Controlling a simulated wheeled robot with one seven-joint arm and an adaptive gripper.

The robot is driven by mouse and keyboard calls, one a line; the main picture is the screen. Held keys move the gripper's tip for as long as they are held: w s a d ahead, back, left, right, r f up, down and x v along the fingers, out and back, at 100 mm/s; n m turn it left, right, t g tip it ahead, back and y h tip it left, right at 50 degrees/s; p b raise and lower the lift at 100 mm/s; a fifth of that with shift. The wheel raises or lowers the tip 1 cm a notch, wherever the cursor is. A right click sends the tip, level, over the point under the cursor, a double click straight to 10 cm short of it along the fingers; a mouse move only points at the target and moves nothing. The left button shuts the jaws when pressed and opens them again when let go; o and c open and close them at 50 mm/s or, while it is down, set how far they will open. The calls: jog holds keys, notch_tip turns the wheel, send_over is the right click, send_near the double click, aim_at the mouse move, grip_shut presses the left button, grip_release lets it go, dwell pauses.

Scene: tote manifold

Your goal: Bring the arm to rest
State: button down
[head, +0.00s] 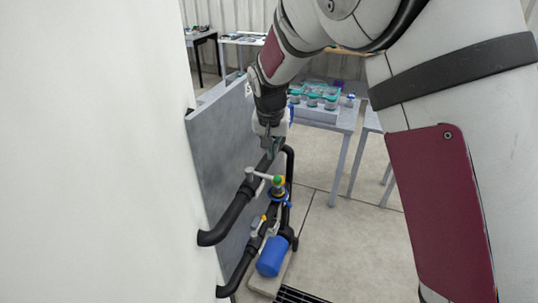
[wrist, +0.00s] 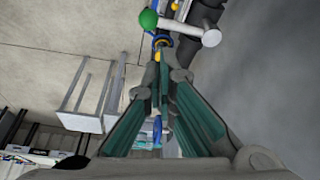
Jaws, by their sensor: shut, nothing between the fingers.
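My gripper (head: 272,148) points down at the end of my bent arm, above the upper black pipe (head: 228,218) in the head view. In the wrist view my gripper (wrist: 168,75) shows two teal-lined fingers that meet at the tips, with nothing held. A valve with a white handle (head: 262,175) and a green knob (head: 279,181) sits just below the gripper in the head view. The green knob (wrist: 148,19) and the white handle (wrist: 205,27) also show at the top of the wrist view, beyond the fingertips. The gripper looks apart from them.
A grey panel (head: 222,150) stands behind the pipes, close to the arm. A blue cylinder (head: 271,257) sits low on the pipework. A table (head: 345,118) with a tray of teal-topped items (head: 316,95) stands behind. The concrete floor (head: 350,250) to the right is clear.

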jog(key=shift+r, duration=0.1)
jog(key=s+d+r+y+b, duration=0.1)
jog(key=s+d+r+b, duration=0.2)
jog(key=s+d+r, duration=0.9)
jog(key=s+d+t+b, duration=0.1)
jog(key=s+d, duration=0.3)
jog(key=s, duration=0.3)
jog(key=s+d+n+t+b, duration=0.1)
jog(key=s+d, duration=0.4)
jog(key=s, duration=0.3)
jog(key=shift+s+h, duration=0.25)
jog(key=shift+h, duration=0.05)
jog(key=shift+a+f, duration=0.1)
jog(key=shift+a, duration=0.05)
